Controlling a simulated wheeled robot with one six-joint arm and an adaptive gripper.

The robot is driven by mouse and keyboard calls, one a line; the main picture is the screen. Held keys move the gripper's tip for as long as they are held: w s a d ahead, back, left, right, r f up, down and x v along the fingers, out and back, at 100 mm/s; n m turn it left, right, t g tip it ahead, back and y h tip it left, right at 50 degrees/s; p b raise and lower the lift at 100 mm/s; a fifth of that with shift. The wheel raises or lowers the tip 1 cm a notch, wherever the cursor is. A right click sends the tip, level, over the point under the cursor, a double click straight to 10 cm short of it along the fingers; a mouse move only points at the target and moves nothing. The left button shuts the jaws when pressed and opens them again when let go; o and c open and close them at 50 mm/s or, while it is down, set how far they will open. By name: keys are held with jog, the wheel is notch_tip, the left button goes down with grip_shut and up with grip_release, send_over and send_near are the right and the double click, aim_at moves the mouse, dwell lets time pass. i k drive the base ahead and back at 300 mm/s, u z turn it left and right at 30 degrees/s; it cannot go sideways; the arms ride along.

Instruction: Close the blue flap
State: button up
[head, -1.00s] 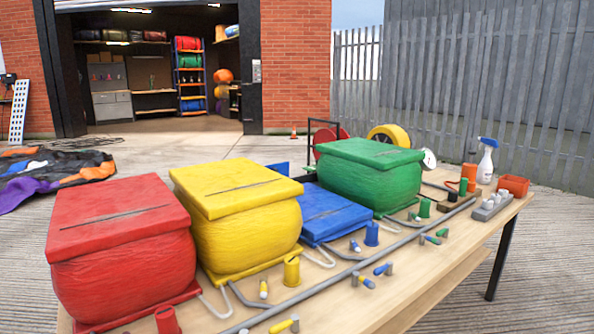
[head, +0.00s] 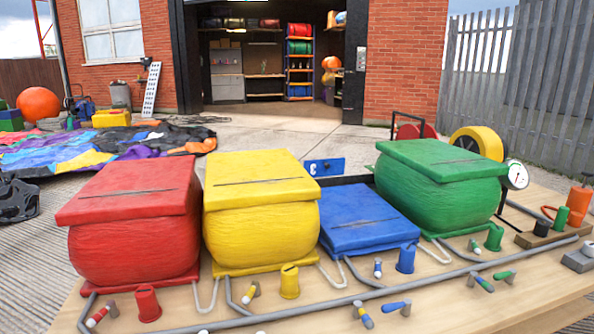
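A flat blue block (head: 365,222) lies low on the table between the puffed-up yellow block (head: 262,222) and green block (head: 440,195). A dark slit crosses its top. A blue upright cylinder (head: 406,258) stands in front of it, with a small blue-and-white piece (head: 378,268) beside it. A blue handle (head: 396,306) lies nearer the front, past the grey pipe. A small blue plate with white marking (head: 325,167) stands behind the blue block. I cannot tell which blue part is the flap. My gripper is not in view.
A puffed-up red block (head: 130,225) stands at the left of the wooden table (head: 520,285). A grey pipe (head: 300,309) runs along the front, with coloured cylinders and handles. A round gauge (head: 516,175) stands at the right.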

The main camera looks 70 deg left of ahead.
aim_at(319, 168)
jog(key=u, duration=2.4)
jog(key=k, duration=0.55)
jog(key=z, duration=0.7)
jog(key=i, duration=2.2)
jog(key=u, duration=0.2)
